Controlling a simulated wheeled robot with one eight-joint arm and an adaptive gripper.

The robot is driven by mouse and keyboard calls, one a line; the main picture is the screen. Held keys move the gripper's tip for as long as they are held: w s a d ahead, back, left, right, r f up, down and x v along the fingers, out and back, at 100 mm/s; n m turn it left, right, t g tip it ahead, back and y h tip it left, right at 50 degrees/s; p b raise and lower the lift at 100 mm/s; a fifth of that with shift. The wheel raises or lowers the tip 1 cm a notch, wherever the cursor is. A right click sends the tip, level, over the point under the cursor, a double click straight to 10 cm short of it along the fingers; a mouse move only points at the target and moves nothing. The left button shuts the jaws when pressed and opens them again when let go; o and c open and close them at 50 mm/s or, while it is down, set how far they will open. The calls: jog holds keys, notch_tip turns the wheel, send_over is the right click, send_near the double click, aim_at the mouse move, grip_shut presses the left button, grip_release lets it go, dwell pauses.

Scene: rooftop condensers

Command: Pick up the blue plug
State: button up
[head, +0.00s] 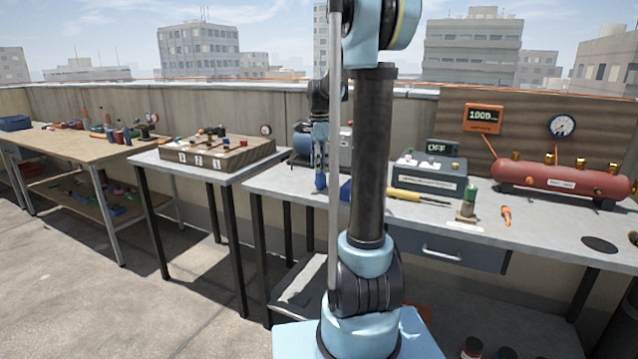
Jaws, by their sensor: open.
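I cannot single out the blue plug for sure. A small dark blue thing (345,190) shows on the right-hand table, partly hidden behind my arm, and its shape cannot be made out. My gripper (320,182) points down over the left part of that table, just left of the blue thing. It is open, and I see nothing held in it. Whether its tips touch the tabletop is too small to tell.
A wooden block with numbered labels (215,155) stands on the middle table. The left bench (60,142) is cluttered.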

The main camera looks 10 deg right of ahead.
aim_at(321, 178)
jog(key=shift+s+d+f, duration=0.15)
jog(key=shift+f, duration=1.3)
jog(key=shift+s+d+f, duration=0.1)
jog(key=shift+s+f, duration=0.05)
jog(key=shift+f, duration=1.3)
jog(key=shift+c, duration=0.3)
jog(key=c, duration=1.1)
